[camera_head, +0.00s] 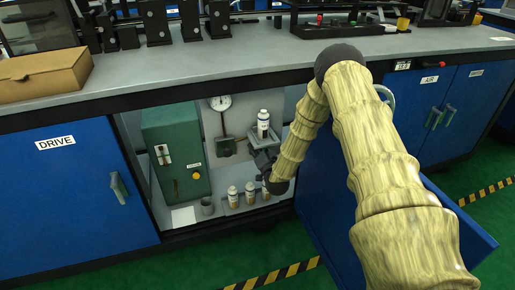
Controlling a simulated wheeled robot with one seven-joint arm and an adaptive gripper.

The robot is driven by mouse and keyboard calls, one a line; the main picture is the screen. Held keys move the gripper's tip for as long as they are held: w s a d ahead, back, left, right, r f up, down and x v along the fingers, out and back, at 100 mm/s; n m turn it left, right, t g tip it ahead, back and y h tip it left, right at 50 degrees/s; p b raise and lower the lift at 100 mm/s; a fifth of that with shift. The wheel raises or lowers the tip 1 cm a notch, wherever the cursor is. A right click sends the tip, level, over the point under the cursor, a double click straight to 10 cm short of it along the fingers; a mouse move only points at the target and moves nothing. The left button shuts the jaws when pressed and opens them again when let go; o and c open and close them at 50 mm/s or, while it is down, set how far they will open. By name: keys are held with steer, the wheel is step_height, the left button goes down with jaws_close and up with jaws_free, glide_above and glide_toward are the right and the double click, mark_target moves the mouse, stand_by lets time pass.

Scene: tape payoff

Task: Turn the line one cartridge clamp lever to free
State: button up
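My arm reaches from the right into the open cabinet under the bench. My dark gripper (264,161) is inside it, just below a small grey bracket (265,139) on the back wall. A white bottle-like cartridge (263,121) stands upright on that bracket. I cannot make out a clamp lever or a line one label; the gripper and the wrist cover the area below and to the right of the bracket. The gripper is small and dark, so I cannot tell whether its fingers are open or touch anything.
A green control box (176,150) stands left inside the cabinet, with a round gauge (220,102) beside it. Several white bottles (250,192) and a grey cup (207,206) stand on the cabinet floor. The blue open door (330,210) lies beneath my arm at right.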

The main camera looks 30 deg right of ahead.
steer(key=v, duration=0.7)
steer(key=shift+s, duration=0.3)
